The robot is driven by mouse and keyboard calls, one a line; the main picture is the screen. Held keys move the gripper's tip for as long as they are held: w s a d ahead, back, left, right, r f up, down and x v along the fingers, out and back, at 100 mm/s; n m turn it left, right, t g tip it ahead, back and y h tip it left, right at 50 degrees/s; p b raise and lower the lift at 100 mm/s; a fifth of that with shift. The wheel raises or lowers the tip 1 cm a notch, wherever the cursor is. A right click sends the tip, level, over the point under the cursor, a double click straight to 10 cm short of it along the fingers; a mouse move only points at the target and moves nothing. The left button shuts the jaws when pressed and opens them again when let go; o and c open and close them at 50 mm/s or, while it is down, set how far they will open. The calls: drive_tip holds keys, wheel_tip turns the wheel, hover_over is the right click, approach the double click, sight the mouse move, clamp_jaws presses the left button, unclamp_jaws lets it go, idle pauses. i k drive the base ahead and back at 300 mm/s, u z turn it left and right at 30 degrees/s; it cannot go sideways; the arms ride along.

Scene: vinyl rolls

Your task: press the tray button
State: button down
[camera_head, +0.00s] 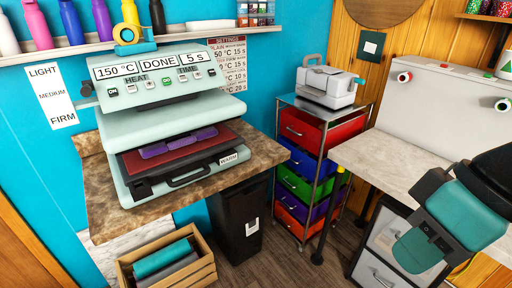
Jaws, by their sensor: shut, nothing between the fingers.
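A pale green heat press (165,115) stands on a brown worktop at left, its display reading 150 °C, DONE, 5 s. Its control panel (160,85) carries several small buttons below the display. The press's lower tray (128,160) is pulled forward, with a dark handle (188,178) and a red pad bearing purple pieces (178,143). A small label (229,158) sits at its front right corner.
A drawer cart (310,170) with a white machine (328,82) on top stands between the press and a pale counter (385,158) at right. A black bin (238,222) and a wooden crate (165,262) stand below the worktop. Some dark floor is clear.

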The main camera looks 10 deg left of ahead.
sight(212, 72)
drive_tip(key=z, duration=0.15)
drive_tip(key=k, duration=0.4)
drive_tip(key=z, duration=0.75)
drive_tip(key=i, duration=0.9)
drive_tip(key=u, duration=0.6)
drive_tip(key=i, duration=0.6)
drive_tip(key=u, duration=1.2)
drive_tip(key=i, duration=0.45)
drive_tip(key=u, duration=0.5)
